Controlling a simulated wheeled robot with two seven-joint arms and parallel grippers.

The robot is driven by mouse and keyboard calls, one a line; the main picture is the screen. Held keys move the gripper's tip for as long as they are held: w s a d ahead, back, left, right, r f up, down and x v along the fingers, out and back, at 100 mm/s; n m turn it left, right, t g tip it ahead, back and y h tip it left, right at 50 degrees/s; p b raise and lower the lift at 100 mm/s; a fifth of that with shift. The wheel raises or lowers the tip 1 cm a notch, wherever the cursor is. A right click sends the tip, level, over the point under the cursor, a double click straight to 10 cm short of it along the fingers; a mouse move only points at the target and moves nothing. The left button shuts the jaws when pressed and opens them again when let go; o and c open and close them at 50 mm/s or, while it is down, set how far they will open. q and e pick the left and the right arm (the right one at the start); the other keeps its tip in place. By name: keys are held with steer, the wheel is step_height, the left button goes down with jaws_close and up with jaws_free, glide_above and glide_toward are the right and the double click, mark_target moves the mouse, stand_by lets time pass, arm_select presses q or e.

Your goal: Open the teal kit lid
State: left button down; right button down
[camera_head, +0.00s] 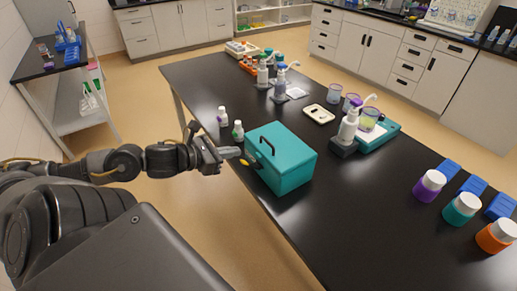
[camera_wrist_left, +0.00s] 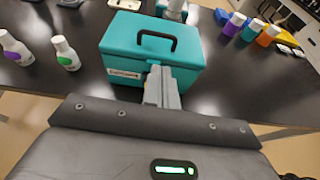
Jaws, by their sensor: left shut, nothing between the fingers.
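The teal kit (camera_head: 288,172) is a box standing near the left edge of the black table, with its lid (camera_head: 282,143) down and a dark handle (camera_head: 267,146) on it. In the left wrist view the kit (camera_wrist_left: 116,62) shows its front with a small label (camera_wrist_left: 124,74), and the handle (camera_wrist_left: 157,39) lies on the lid top. My left gripper (camera_head: 238,153) is shut and empty at the kit's front side, beneath the lid's height or close to it. In the left wrist view the gripper (camera_wrist_left: 156,72) covers part of the front; contact cannot be told. My right gripper is not in view.
Purple (camera_head: 428,187), teal (camera_head: 461,209) and orange (camera_head: 496,236) jars stand further right. Table between is clear.

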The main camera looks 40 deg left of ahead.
mark_target(259, 156)
arm_select(q)
steer(key=shift+x, duration=2.6)
steer(key=shift+p+x, duration=0.3)
steer(key=shift+x, duration=1.65)
steer(key=shift+w+d+f, duration=0.1)
steer(key=shift+w+f, duration=0.05)
steer(key=shift+w, duration=0.3)
